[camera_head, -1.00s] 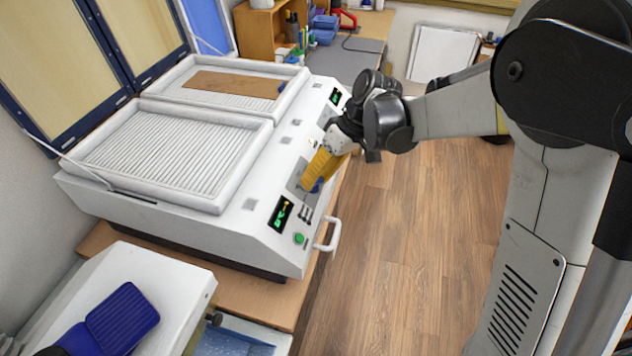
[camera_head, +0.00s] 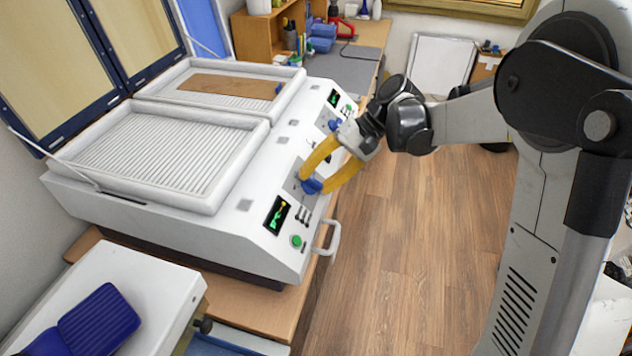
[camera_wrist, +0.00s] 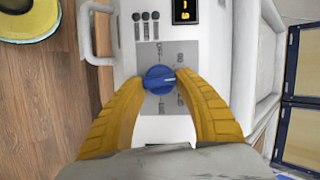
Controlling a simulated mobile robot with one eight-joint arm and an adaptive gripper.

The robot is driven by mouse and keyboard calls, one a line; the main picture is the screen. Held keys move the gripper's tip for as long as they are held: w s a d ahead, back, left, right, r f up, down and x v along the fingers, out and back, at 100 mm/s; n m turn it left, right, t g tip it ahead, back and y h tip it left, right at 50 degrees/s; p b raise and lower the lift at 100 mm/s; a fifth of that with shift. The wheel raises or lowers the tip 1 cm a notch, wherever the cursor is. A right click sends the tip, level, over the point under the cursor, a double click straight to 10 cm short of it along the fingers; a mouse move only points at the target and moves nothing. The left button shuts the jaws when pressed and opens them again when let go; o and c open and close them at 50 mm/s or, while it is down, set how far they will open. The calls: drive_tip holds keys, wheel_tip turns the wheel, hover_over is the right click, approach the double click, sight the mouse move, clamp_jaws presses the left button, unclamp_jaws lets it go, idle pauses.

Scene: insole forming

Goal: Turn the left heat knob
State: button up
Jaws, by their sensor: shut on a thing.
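The left heat knob (camera_head: 312,186) is a round blue dial on the sloped front panel of the white heating machine (camera_head: 228,212). My gripper (camera_head: 315,184) has yellow fingers, one on each side of the knob. In the wrist view the fingertips of my gripper (camera_wrist: 158,82) are closed on the knob's sides.
A green display (camera_head: 277,215), several small switches (camera_head: 303,215) and a green button (camera_head: 296,241) are near the knob. A white handle (camera_head: 329,240) sticks out at the panel's near end. A blue ribbed insole (camera_head: 100,320) lies at the lower left.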

drive_tip(key=shift+f+m+y, duration=0.1)
drive_tip(key=shift+m+y, duration=0.2)
drive_tip(key=shift+m, duration=0.6)
drive_tip(key=o, duration=1.2)
drive_tip(key=v, duration=1.2)
drive_tip(key=shift+s, duration=0.1)
drive_tip(key=shift+b, duration=0.3)
